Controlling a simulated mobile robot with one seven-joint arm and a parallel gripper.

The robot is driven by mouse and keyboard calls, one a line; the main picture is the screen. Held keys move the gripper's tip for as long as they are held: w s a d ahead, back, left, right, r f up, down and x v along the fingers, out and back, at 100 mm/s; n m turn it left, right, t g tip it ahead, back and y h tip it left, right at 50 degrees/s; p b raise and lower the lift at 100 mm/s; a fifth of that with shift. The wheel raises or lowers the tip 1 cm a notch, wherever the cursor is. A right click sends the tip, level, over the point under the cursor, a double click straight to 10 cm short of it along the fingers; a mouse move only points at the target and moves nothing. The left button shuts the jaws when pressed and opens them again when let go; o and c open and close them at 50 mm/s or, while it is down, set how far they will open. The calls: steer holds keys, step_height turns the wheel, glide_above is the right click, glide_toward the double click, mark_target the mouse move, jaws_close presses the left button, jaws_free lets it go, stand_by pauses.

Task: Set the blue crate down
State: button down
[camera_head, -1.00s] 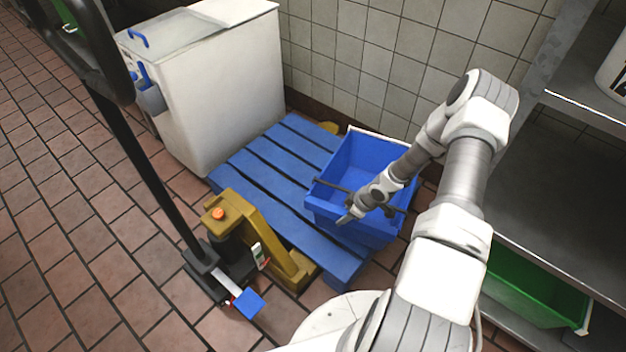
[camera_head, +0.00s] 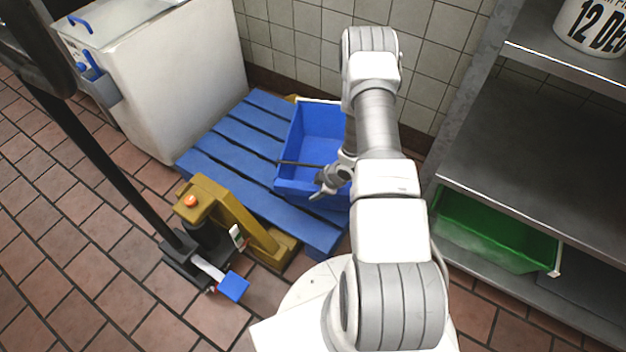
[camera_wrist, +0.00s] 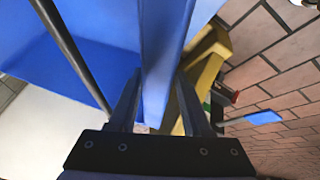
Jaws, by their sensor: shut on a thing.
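The blue crate (camera_head: 318,130) is open-topped, with a dark bar across its top. In the head view it is over the right end of the blue pallet (camera_head: 215,160); whether it touches the slats I cannot tell. My gripper (camera_head: 322,190) is at the crate's near wall, with my arm in front of the crate's right side. In the wrist view, the fingers of my gripper (camera_wrist: 160,115) are closed on the crate's wall (camera_wrist: 162,50), one on each side. The dark bar (camera_wrist: 72,55) runs beside them.
A yellow pallet jack (camera_head: 235,215) stands at the pallet's near side. A white bin (camera_head: 170,80) is behind it at the left. A metal shelf (camera_head: 530,150) at the right holds a green crate (camera_head: 490,230) low down. Open tiled floor lies at the left.

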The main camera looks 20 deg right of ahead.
steer(key=w+a+f+b, duration=0.5)
steer(key=a+f, duration=0.2)
steer(key=f, duration=0.2)
steer(key=shift+w+f, duration=0.15)
steer(key=shift+w, duration=0.1)
steer(key=shift+c, duration=1.9)
jaws_free()
steer(key=shift+s+a, duration=0.1)
steer(key=shift+s, duration=0.05)
